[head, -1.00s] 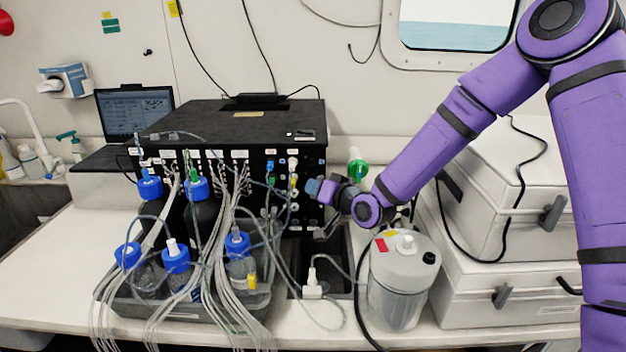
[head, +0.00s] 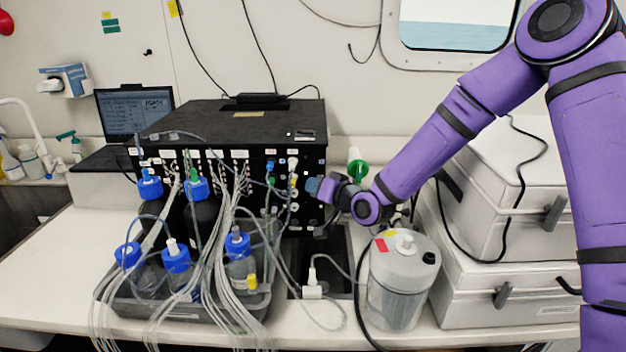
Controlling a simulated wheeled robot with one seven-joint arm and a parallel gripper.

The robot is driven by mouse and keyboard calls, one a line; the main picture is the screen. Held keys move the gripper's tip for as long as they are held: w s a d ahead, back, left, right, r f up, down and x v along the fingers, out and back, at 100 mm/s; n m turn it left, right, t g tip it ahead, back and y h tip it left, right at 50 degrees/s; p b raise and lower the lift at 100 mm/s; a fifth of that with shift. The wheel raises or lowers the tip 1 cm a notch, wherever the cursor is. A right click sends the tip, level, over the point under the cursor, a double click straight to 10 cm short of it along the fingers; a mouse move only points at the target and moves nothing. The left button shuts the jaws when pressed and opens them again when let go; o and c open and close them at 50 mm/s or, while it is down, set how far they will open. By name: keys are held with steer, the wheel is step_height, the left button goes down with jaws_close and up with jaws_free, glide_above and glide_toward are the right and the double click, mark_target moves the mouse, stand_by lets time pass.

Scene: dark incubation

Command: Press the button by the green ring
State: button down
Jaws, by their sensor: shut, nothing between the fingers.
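The black instrument box (head: 240,118) stands on the white bench, its front panel covered with ports, labels and tubes. My gripper (head: 308,187) is shut and empty. Its tip is at the right end of the front panel, touching or very close to it; I cannot tell which. The button and a green ring on the panel are too small to make out or are hidden behind my gripper. A green-capped thing (head: 358,168) shows behind my arm, to the right of the box.
A grey tray (head: 190,310) of blue-capped bottles and hanging tubes stands in front of the box. A grey canister (head: 398,290) stands below my wrist. White cases (head: 500,290) are stacked at the right. A laptop (head: 135,112) is at the back left.

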steer(key=shift+s, duration=0.45)
steer(key=s, duration=0.6)
stand_by(0.4)
